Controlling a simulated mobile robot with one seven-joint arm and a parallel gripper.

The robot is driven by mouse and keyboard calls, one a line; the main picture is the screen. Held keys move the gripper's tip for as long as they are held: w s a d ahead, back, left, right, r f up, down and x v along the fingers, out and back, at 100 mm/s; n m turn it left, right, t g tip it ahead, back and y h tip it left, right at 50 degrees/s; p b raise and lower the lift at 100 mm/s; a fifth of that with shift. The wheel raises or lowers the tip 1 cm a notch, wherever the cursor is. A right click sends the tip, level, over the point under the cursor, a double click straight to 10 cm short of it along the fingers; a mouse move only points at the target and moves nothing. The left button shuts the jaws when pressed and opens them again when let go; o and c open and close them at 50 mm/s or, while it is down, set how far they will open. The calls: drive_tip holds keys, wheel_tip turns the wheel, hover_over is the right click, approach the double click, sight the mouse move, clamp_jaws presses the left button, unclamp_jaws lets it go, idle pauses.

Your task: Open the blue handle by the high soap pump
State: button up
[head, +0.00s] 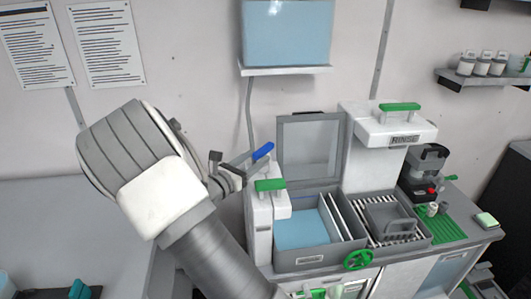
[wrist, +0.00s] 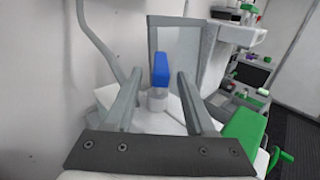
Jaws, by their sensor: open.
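The blue handle (head: 263,151) sits at the left end of the wash station, just above and behind a white dispenser (head: 262,228) with a green lever (head: 270,184). In the wrist view the blue handle (wrist: 161,69) stands on a pale base, seen between my two fingers. My gripper (head: 243,161) reaches toward it from the left, with its jaws apart. In the wrist view my gripper (wrist: 158,80) is open with nothing clamped. I cannot tell how deep the handle lies between the fingertips. The green lever (wrist: 243,135) is close on the right.
A raised grey lid (head: 309,148) stands behind a basin of blue liquid (head: 302,229). A white unit marked RINSE (head: 393,127) with a green handle is to the right. The wall is close on the left in the wrist view. A grey counter (head: 60,225) lies at left.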

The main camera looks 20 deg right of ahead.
drive_tip(key=v, duration=1)
drive_tip(key=shift+a+b, duration=0.2)
drive_tip(key=shift+b, duration=0.25)
drive_tip(key=shift+s, duration=0.1)
